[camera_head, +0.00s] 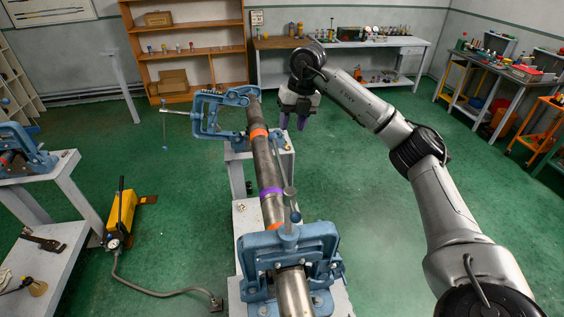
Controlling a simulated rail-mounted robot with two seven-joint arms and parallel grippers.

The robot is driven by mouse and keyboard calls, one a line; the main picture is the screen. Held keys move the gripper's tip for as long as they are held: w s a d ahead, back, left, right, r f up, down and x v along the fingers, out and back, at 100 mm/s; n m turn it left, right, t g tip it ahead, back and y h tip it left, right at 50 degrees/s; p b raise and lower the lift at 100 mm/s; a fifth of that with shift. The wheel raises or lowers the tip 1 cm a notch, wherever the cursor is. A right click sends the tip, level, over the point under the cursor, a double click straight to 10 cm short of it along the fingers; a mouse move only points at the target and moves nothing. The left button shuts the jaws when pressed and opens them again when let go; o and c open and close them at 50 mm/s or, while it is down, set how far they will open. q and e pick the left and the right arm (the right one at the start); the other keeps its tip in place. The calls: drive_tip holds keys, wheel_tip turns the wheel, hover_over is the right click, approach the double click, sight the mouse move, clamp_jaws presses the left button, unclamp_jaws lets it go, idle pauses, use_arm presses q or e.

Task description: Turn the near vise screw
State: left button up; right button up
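The near vise (258,244) is blue and stands at the bottom middle, clamped around a long steel pipe (264,165). Its screw (290,229) rises from the top of the vise, with a thin handle bar and a blue ball end near its upper end. My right gripper (292,122) hangs fingers down beside the far part of the pipe, to its right. Its two purple fingertips are apart with nothing visible between them. It is well beyond the near vise screw and not touching it. My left gripper is not in view.
A far blue vise (205,115) holds the pipe's other end, its handle sticking out left. A yellow hand pump (121,213) with a hose lies on the green floor at left. A workbench (40,265) with another vise stands farther left. Floor to the right is mostly clear.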

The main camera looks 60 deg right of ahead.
sight(282, 166)
drive_tip(key=shift+m, duration=0.4)
drive_tip(key=p+x, duration=0.1)
drive_tip(key=x, duration=1.2)
drive_tip(key=shift+f, duration=0.45)
drive_tip(key=shift+c, duration=0.3)
clamp_jaws()
